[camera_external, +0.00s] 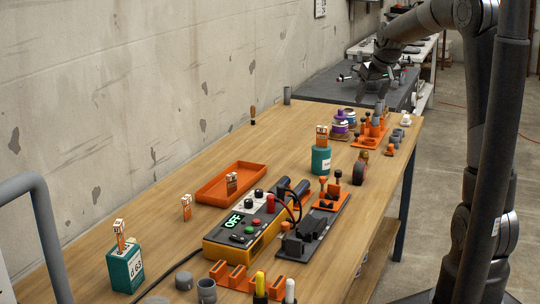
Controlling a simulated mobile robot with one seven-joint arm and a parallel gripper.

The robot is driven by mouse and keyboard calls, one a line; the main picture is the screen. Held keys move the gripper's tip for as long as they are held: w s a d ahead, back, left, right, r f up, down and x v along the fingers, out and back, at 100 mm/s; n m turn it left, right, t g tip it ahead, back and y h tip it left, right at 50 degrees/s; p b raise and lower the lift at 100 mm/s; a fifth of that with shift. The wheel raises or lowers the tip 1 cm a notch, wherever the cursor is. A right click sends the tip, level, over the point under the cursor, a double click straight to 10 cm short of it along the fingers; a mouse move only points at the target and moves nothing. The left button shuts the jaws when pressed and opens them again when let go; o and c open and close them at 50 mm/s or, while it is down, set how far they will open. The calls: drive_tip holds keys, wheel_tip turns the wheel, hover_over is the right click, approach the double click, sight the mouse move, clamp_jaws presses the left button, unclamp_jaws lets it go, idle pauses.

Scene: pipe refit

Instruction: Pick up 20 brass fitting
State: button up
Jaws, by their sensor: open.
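My gripper (366,84) hangs at the end of my arm over the dark grey table behind the wooden workbench (190,150). Its jaws are open, and I see nothing held in them. It is well apart from the things on the workbench. I cannot pick out the 20 brass fitting for certain. A small brass-brown piece (364,155) shows at the right side of the bench, against a dark round part (359,173); it is too small to identify.
An orange tray (207,192), a yellow control box (214,250) reading OFF and teal containers (320,167) (118,271) stand on the bench. Orange holders (365,139) and grey pipe pieces (396,138) crowd its far right. The left bench strip is mostly clear.

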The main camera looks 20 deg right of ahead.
drive_tip(key=w+d+f, duration=0.6)
drive_tip(key=w+f, duration=0.2)
drive_tip(key=w, duration=0.3)
approach(364, 151)
drive_tip(key=shift+m, duration=0.3)
drive_tip(key=shift+x, duration=5.1)
drive_tip(key=shift+c, duration=0.5)
drive_tip(key=c, duration=1)
drive_tip(key=shift+r, duration=0.1)
